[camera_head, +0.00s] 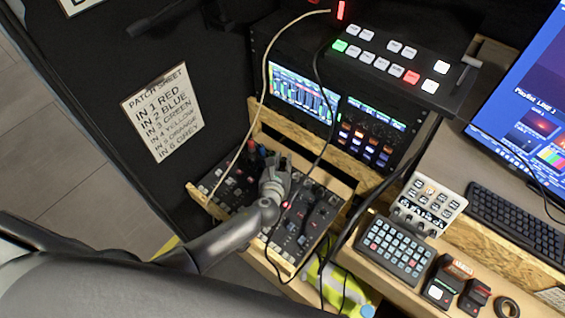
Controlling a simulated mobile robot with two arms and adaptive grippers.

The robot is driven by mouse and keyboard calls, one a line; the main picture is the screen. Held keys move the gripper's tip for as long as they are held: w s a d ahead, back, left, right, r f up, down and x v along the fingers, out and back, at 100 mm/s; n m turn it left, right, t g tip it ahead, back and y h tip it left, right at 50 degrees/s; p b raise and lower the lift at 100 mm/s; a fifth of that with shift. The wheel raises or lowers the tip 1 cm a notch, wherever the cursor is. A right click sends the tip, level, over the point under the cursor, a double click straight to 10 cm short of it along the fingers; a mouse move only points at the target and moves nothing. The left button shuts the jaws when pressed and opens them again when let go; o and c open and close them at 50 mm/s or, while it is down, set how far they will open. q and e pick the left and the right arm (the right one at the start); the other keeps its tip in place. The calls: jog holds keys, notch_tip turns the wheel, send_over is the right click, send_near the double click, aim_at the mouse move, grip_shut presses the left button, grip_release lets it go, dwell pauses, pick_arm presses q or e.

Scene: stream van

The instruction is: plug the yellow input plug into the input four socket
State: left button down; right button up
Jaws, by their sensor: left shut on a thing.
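My left gripper (276,163) is over the back part of the low mixer panel (292,240) in its wooden frame. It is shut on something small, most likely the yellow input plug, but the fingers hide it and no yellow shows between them. Small red and blue plugs or knobs stand just left of the fingers at the panel's back edge. I cannot pick out the input four socket. The patch sheet (162,112) on the dark wall reads IN 4 YELLOW. My right gripper is not in view.
A cream cable (265,85) arcs down to the mixer's left side, and dark cables hang across its right side. A rack (335,95) and a switcher (400,65) stand behind. A button pad (395,250) and keyboard (515,220) are at right.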

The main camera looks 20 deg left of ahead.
pick_arm(q)
jog(key=shift+s+f+b, duration=0.15)
jog(key=shift+f+b, duration=0.15)
jog(key=shift+f, duration=0.2)
jog(key=shift+r+p, duration=0.4)
jog(key=shift+p, duration=0.25)
jog(key=shift+r+p, duration=0.5)
jog(key=shift+r, duration=0.2)
jog(key=shift+r, duration=0.1)
